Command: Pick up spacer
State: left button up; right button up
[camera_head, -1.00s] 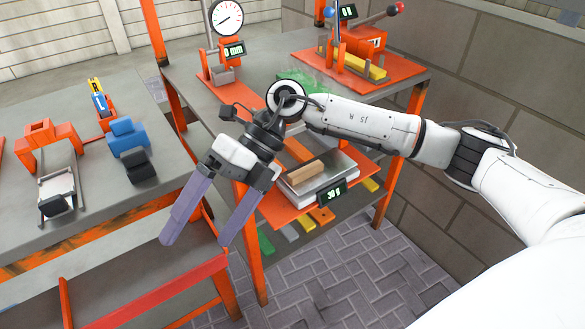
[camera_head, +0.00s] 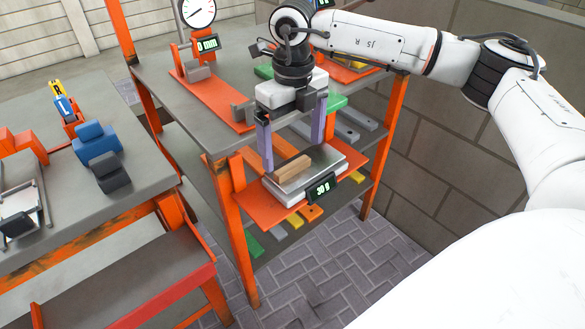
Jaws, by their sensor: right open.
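A tan wood-coloured block (camera_head: 291,168), which looks like the spacer, lies on the metal plate of a scale (camera_head: 326,161). The scale's display (camera_head: 322,188) reads about 30 g. My right gripper (camera_head: 292,157) points down over the scale. Its two purple fingers are spread wide, with nothing between them. In the picture the block sits just below the gap between the fingertips; the height between them is hard to tell. My left gripper is out of view.
The scale stands on an orange board (camera_head: 251,204) on a lower shelf, under the grey upper shelf (camera_head: 165,72). Coloured strips lie below. A dial gauge (camera_head: 197,12) stands above. The left table (camera_head: 120,194) holds blue and orange fixtures. A brick wall (camera_head: 455,150) is at right.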

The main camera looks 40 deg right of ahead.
aim_at(293, 165)
notch_tip(293, 165, down, 4)
jog(key=shift+f, duration=0.15)
jog(key=c, duration=1.1)
notch_tip(293, 165, up, 10)
jog(key=shift+a+r+p, duration=0.1)
jog(key=shift+p, duration=0.2)
jog(key=shift+c, duration=0.2)
